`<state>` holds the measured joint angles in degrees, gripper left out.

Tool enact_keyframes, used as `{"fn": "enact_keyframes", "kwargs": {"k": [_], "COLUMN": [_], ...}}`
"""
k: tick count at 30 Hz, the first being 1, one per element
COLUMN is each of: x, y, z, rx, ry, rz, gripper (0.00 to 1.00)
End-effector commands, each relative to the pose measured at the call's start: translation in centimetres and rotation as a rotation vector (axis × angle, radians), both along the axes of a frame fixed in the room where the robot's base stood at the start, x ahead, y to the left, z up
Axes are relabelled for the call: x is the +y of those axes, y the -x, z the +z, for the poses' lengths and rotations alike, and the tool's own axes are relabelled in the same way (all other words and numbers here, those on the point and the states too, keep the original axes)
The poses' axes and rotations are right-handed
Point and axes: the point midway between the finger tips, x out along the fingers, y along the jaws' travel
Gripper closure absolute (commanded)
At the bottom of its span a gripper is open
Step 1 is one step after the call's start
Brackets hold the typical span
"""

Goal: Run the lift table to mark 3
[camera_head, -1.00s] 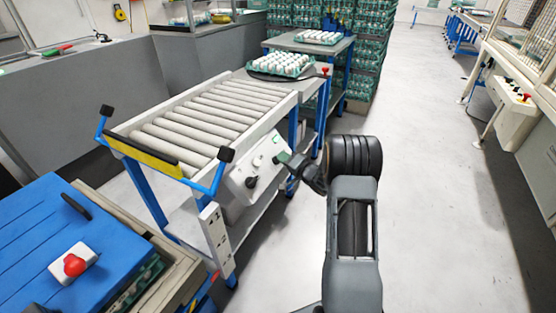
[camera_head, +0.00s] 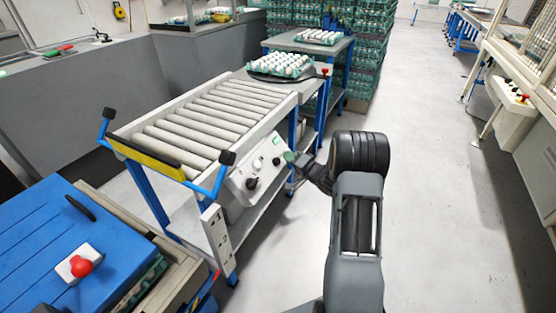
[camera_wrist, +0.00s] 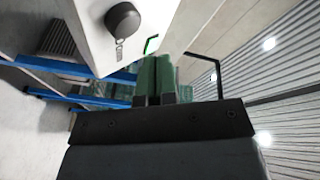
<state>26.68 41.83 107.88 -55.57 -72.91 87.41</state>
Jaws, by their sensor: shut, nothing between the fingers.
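A white control box (camera_head: 250,186) sits on the near side of the roller table, with black knobs, a pale button and a small green part. My gripper (camera_head: 290,157) is shut and empty, just right of the box and apart from it. In the wrist view, its green fingers (camera_wrist: 155,78) are together, below and right of a round black knob (camera_wrist: 122,20) on the white box. A white strip with marks (camera_head: 215,234) stands upright at the roller table's near corner. A blue-topped unit (camera_head: 50,235) is at the lower left. I cannot read the marked level.
The roller table (camera_head: 205,120) has blue legs and a yellow-black bar at its near end. A red button (camera_head: 81,266) is on the blue top. A tray of white eggs (camera_head: 282,66) stands beyond the rollers. The floor on the right (camera_head: 440,190) is clear.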

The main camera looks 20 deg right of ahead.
Motion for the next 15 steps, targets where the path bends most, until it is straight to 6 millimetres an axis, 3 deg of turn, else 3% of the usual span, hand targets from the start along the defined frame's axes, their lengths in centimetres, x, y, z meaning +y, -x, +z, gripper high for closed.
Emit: {"fn": "enact_keyframes", "kwargs": {"k": [7, 15], "x": [-1.3, -1.7], "y": [1.4, 1.9], "z": [2.1, 2.3], "rx": [0.000, 0.000], "ry": [0.000, 0.000], "rz": [-0.002, 0.000], "gripper": [1.00, 1.00]}}
